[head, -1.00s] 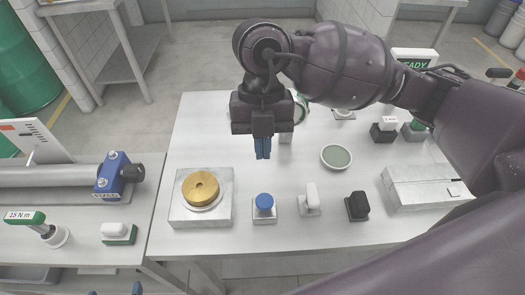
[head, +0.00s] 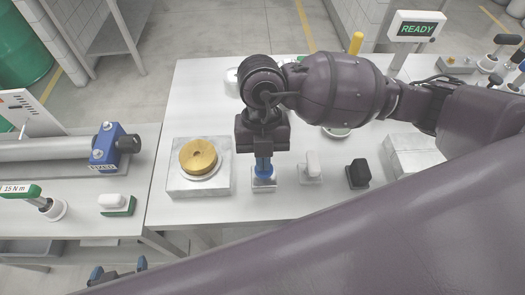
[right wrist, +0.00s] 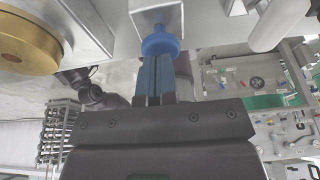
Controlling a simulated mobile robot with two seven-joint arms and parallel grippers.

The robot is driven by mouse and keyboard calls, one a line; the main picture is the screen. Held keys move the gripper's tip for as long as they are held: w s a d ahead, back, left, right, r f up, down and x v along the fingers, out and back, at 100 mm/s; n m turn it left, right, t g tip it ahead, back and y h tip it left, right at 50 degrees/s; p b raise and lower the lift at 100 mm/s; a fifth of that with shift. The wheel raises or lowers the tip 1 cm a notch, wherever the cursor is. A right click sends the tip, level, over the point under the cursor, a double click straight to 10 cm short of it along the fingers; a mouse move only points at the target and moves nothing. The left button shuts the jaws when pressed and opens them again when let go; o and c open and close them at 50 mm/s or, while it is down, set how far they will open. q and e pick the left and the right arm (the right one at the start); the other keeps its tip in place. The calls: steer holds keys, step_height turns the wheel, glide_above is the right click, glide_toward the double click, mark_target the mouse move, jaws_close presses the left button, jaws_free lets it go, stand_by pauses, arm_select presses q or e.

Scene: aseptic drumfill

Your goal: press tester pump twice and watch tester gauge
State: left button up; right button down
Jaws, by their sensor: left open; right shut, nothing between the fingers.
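A blue round-topped button (head: 263,177) stands on a small pale base at the table's front, right of a brass disc on a metal block. I cannot tell for certain that it is the tester pump. My right gripper (head: 263,164) is shut and empty, fingertips down at the button's top. In the right wrist view, the fingertips (right wrist: 158,62) meet the blue button (right wrist: 160,42) and seem to touch it; whether it is pressed down is unclear. My left gripper (head: 118,270) is open and empty at the bottom left edge. I cannot pick out the tester gauge.
The brass disc (head: 199,156) also shows in the wrist view (right wrist: 25,40). A white-topped piece (head: 311,165) and a black-topped one (head: 357,174) stand right of the button. A READY display (head: 415,28) stands at the back right. A torque tool (head: 42,198) lies left.

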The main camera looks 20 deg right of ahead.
arm_select(q)
steer(key=shift+w+r, duration=0.15)
steer(key=shift+w, duration=0.1)
arm_select(e)
steer(key=shift+f, duration=0.1)
step_height(320, 180, down, 2)
steer(key=shift+f, duration=0.1)
arm_select(q)
steer(key=shift+w, duration=0.1)
